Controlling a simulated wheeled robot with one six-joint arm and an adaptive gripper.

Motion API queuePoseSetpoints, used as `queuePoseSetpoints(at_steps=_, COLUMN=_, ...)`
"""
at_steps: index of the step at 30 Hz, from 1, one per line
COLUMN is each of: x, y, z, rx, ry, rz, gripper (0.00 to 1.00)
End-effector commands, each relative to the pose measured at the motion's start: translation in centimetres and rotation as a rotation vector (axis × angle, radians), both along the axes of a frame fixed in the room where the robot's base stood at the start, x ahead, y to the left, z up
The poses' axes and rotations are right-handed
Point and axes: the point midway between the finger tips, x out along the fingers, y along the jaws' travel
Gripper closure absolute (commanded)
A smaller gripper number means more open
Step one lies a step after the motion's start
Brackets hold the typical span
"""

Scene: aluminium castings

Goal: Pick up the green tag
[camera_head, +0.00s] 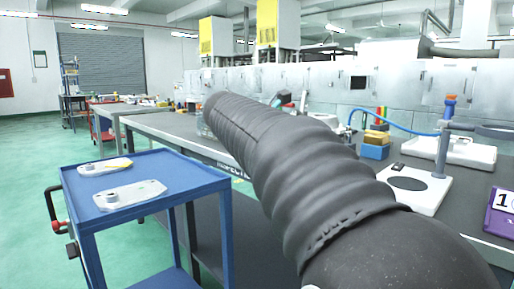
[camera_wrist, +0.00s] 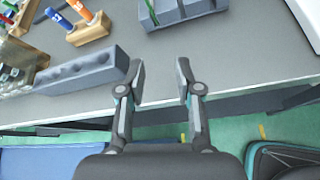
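I cannot make out a green tag for certain in either view. My gripper (camera_wrist: 160,82) is open and empty in the wrist view, its two fingers apart over the front part of a grey table (camera_wrist: 240,55). A grey block with round hollows (camera_wrist: 75,75) lies just left of the left finger. A grey-blue tray (camera_wrist: 165,18) with slots is beyond the fingers at the top. In the head view my arm hides much of the bench behind it.
A wooden rack (camera_wrist: 90,28) holds markers at the upper left. In the head view, a blue cart (camera_head: 165,172) carries two pale castings (camera_head: 130,194). A white plate with a dark disc (camera_head: 432,193), a blue box (camera_head: 375,151) and a purple sign (camera_head: 499,222) are on the right.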

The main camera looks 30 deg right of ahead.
Motion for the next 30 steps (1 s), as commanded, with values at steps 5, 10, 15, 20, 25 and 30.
queuePoseSetpoints(at_steps=5, x=2.7, y=-2.6, z=3.1, rx=-0.201, ry=0.179, rz=0.025, gripper=0.66)
queuePoseSetpoints(at_steps=10, x=3.4, y=-3.8, z=4.1, rx=-0.263, ry=0.242, rz=0.026, gripper=0.66)
queuePoseSetpoints(at_steps=15, x=4.0, y=-6.1, z=3.2, rx=-0.265, ry=0.246, rz=0.025, gripper=0.66)
queuePoseSetpoints(at_steps=20, x=4.7, y=-8.8, z=2.4, rx=-0.263, ry=0.243, rz=0.026, gripper=0.66)
queuePoseSetpoints(at_steps=25, x=5.3, y=-10.7, z=1.8, rx=-0.263, ry=0.244, rz=0.028, gripper=0.66)
queuePoseSetpoints(at_steps=30, x=5.5, y=-11.3, z=1.6, rx=-0.263, ry=0.242, rz=0.03, gripper=0.66)
